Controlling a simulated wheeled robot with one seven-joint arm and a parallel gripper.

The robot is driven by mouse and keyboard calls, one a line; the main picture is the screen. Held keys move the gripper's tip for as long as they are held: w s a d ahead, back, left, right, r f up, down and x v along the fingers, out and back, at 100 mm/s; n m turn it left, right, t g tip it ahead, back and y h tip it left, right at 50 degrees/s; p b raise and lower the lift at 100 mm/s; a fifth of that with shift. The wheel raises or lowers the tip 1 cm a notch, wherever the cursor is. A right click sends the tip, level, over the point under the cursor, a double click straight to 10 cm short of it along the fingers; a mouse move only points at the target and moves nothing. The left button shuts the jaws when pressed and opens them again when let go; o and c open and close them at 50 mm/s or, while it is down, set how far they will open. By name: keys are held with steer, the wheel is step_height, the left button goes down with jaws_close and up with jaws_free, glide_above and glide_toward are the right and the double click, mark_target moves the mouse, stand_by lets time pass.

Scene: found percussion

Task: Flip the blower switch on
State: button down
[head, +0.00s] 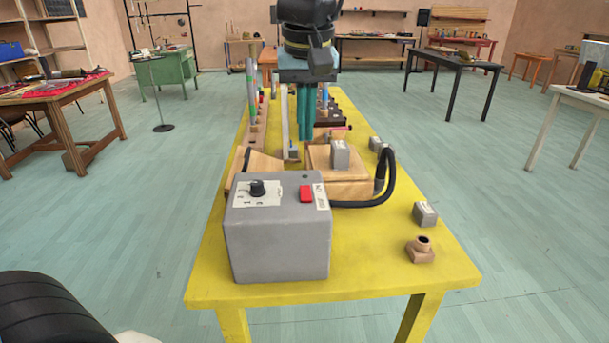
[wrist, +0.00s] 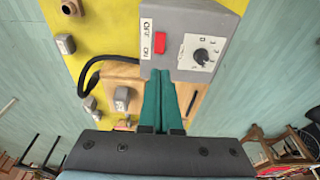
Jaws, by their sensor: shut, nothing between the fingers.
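The blower is a grey box (head: 277,245) at the near end of the yellow table; it also shows at the top of the wrist view (wrist: 185,22). On its top are a red rocker switch (head: 306,194), a black knob (head: 257,188) on a white dial plate, and a white label. In the wrist view the red switch (wrist: 160,44) lies beside the label, with the knob (wrist: 201,56) to its right. Which way the switch is tipped is too small to tell. My gripper (head: 305,137) has teal fingers, shut and empty, pointing down beyond the box. In the wrist view its fingertips (wrist: 159,72) appear just below the switch, apart from it.
A black hose (head: 385,180) curves from the box's right side to a wooden box (head: 340,185). Small grey blocks (head: 425,214) and a brown fitting (head: 420,250) stand on the yellow table (head: 400,275). Wooden parts stand behind the blower. The table's front right is mostly clear.

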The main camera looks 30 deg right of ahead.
mark_target(304, 188)
steer(key=p+x, duration=0.1)
steer(key=x, duration=1)
steer(key=shift+f+p, duration=0.3)
steer(key=shift+p, duration=0.05)
